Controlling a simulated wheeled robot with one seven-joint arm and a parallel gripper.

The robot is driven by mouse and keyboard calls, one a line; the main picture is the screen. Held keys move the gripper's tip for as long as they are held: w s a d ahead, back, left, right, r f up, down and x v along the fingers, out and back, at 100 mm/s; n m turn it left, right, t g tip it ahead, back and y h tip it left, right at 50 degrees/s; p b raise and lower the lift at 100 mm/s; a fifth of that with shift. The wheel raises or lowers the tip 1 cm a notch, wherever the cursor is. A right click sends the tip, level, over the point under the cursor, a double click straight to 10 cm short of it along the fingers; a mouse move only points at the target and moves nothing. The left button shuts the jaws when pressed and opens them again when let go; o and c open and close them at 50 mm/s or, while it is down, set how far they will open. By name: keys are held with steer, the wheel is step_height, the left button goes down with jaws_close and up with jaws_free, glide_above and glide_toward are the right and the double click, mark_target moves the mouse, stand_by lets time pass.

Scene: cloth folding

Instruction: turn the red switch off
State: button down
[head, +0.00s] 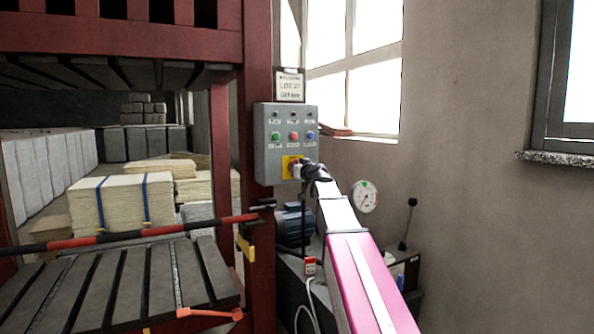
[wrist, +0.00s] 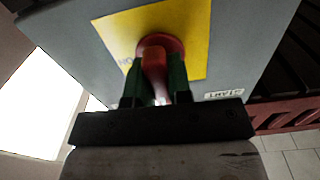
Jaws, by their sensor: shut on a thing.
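The red switch (wrist: 156,52) is a rotary knob on a yellow plate (wrist: 195,28) in the wrist view. In the head view the yellow plate (head: 287,168) sits at the lower part of a grey control box (head: 262,150), and the knob is mostly hidden by my gripper. My gripper (wrist: 160,75) has its two green fingers on either side of the red knob handle and is shut on it. In the head view my gripper (head: 302,170) reaches the box from the lower right. Part of a label shows on the plate beside the knob.
The box carries several coloured buttons (head: 293,135) above the plate. A red post (head: 258,240) stands just left of it. A red-and-black bar (head: 130,234) crosses in front of stacked cloth (head: 122,203). A round gauge (head: 365,197) is right of my arm.

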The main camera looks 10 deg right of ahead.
steer(key=shift+n, duration=0.3)
stand_by(0.4)
steer(key=c, duration=1)
jaws_free()
steer(key=shift+c, duration=0.2)
steer(key=shift+s, duration=0.1)
steer(key=v, duration=1)
steer(key=shift+s+d, duration=0.15)
steer(key=shift+s, duration=0.2)
